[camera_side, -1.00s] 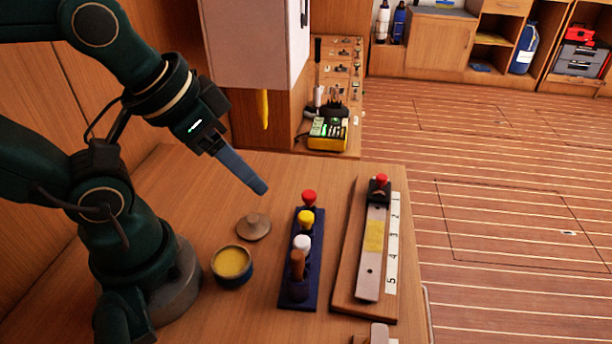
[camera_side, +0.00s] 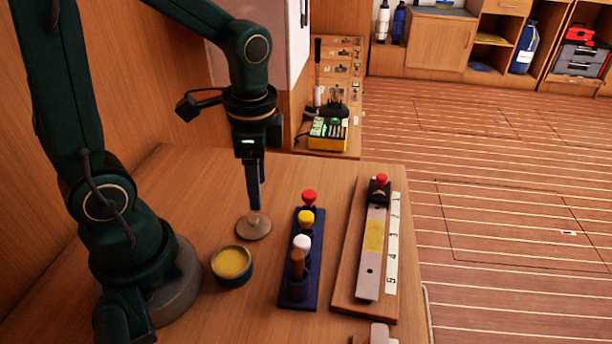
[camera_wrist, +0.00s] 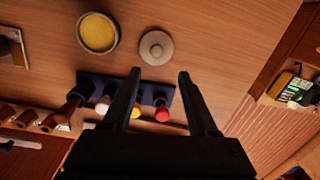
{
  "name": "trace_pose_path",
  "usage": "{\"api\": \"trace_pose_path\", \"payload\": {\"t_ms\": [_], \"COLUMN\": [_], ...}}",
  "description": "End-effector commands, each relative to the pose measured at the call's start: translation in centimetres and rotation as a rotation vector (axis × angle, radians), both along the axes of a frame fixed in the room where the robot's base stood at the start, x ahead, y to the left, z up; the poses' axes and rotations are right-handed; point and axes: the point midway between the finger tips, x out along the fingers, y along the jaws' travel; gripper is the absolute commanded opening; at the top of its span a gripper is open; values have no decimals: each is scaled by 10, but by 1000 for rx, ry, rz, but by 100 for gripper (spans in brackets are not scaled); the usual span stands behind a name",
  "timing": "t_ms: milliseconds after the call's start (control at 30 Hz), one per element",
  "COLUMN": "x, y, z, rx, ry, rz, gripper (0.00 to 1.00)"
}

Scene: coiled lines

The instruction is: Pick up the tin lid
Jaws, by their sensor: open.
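The tin lid (camera_side: 253,227) is a round brownish disc with a small knob, lying flat on the wooden bench behind the open tin (camera_side: 232,265) of yellow content. My gripper (camera_side: 256,208) points straight down just above the lid in the side view, its tips close to the knob; I cannot tell there if they touch. In the wrist view the lid (camera_wrist: 156,47) lies beyond the fingertips of my gripper (camera_wrist: 158,74), roughly centred between them. The two fingers are apart with nothing between them. The tin (camera_wrist: 98,33) shows left of the lid.
A blue rack (camera_side: 300,270) with red, yellow, white and brown-topped tools stands right of the lid. Further right is a wooden board (camera_side: 349,270) with a numbered scale. A yellow-and-black device (camera_side: 328,134) sits behind. Bare bench lies left of the lid.

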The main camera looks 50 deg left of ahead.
Motion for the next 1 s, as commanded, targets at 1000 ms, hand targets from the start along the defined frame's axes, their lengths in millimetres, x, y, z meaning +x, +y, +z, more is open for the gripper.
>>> {"api": "trace_pose_path", "payload": {"t_ms": [1000], "x": [-12], "y": [8], "z": [-71], "rx": [-13], "ry": [97], "rz": [31], "gripper": [60]}}
